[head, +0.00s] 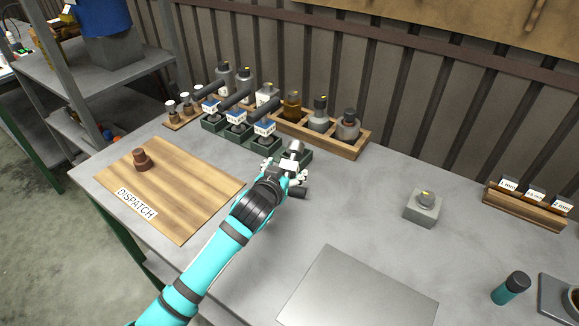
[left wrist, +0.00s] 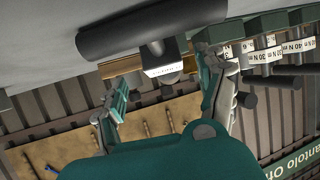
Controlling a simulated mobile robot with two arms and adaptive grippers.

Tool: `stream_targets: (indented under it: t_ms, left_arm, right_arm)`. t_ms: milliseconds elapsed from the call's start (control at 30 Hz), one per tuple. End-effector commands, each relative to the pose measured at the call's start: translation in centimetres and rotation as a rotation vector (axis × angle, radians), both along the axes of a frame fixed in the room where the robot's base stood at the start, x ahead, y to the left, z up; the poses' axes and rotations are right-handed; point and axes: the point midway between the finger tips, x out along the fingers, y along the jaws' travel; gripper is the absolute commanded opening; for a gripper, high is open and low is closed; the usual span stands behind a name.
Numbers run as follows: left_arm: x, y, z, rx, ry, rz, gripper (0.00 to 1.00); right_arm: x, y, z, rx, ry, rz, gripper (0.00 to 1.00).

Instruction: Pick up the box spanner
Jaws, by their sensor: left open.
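My left gripper (head: 291,172) is over the bench beside the right end of the row of green holders (head: 264,145). In the left wrist view the gripper (left wrist: 165,82) is open, its fingers apart on either side of a white-labelled block. A thick black bar handle (left wrist: 150,30) with a short metal stem lies just beyond the fingertips; this looks like the box spanner, but its label is too small to read. In the head view my gripper hides most of it; a dark handle end (head: 297,192) shows beside the gripper. I cannot tell whether the fingers touch it. My right gripper is not in view.
Several black-handled tools with labels stand left in the holders. A wooden tray of bottles (head: 362,151) is close behind. The dispatch board (head: 196,207) with a brown part (head: 142,160) lies left. A grey block (head: 422,209) stands right; the bench between is clear.

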Motion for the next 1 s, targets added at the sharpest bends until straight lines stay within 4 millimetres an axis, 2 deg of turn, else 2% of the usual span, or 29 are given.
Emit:
stream_targets:
  t_ms: [100, 233, 600, 1000]
  left_arm:
    - [1.9, -0.1, -0.1, 0.002, -0.001, 0.000, 0.73]
    - [3.2, -0.5, -0.8, 0.001, 0.000, 0.000, 0.73]
    - [3.8, -0.8, -1.2, 0.000, -0.001, 0.000, 0.72]
    - [3.7, -0.7, -1.2, 0.000, 0.000, 0.000, 0.19]
  right_arm:
    - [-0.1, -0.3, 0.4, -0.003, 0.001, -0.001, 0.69]
    - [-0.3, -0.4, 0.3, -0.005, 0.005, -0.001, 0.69]
    - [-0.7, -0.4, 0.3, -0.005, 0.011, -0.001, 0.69]
    - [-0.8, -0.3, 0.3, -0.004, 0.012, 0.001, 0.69]
